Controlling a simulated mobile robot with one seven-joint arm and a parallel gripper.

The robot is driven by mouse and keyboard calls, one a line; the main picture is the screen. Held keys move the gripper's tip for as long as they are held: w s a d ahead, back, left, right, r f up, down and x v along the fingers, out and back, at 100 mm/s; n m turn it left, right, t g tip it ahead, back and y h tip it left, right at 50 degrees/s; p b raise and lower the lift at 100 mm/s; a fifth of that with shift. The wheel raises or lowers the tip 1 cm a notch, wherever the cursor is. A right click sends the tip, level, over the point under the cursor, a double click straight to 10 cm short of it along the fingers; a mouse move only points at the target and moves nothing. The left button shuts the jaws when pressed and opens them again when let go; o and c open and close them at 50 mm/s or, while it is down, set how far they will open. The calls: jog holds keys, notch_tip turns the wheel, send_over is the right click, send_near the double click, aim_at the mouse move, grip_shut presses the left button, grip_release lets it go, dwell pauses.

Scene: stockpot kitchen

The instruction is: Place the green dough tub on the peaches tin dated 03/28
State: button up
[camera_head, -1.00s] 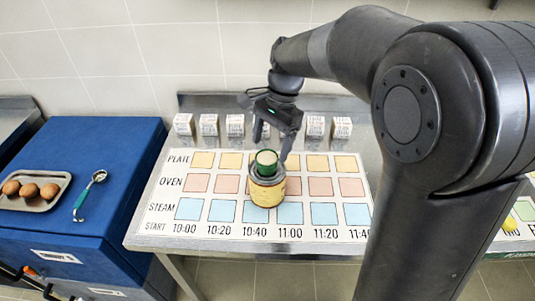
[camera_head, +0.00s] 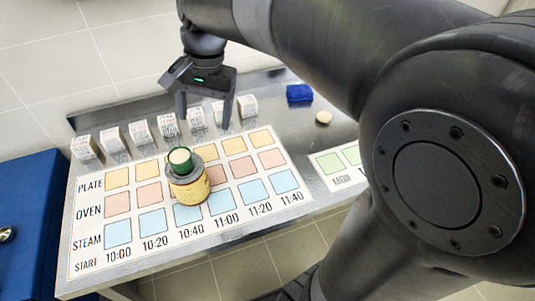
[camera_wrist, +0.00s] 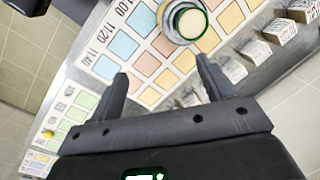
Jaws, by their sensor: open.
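The green dough tub (camera_head: 181,161), with a pale top, stands upright on top of the peaches tin (camera_head: 190,188), a yellowish tin with a grey rim. The tin stands on the schedule board (camera_head: 253,208) around the 10:40 column. The date on the tin is too small to read. My gripper (camera_head: 205,122) is open and empty, above and behind the tub, apart from it. In the wrist view, the tub (camera_wrist: 192,23) and the tin's rim (camera_wrist: 164,20) show beyond my open fingers (camera_wrist: 160,75).
Several white printed boxes (camera_head: 140,133) stand in a row along the back of the steel counter. A blue block (camera_head: 299,93) and a pale round item (camera_head: 323,117) lie at the back right. A blue cabinet (camera_head: 30,215) stands left of the counter.

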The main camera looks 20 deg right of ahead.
jog(key=s+d+f+n+t+h, duration=0.1)
jog(key=s+d+f+n+t, duration=0.1)
jog(key=s, duration=0.4)
jog(key=s+d+f+n+t+h, duration=0.1)
jog(key=s+d+n+t, duration=0.2)
jog(key=s+d, duration=0.4)
jog(key=shift+s+d+f+n, duration=0.15)
jog(key=shift+s+f+n, duration=0.2)
jog(key=shift+n, duration=0.35)
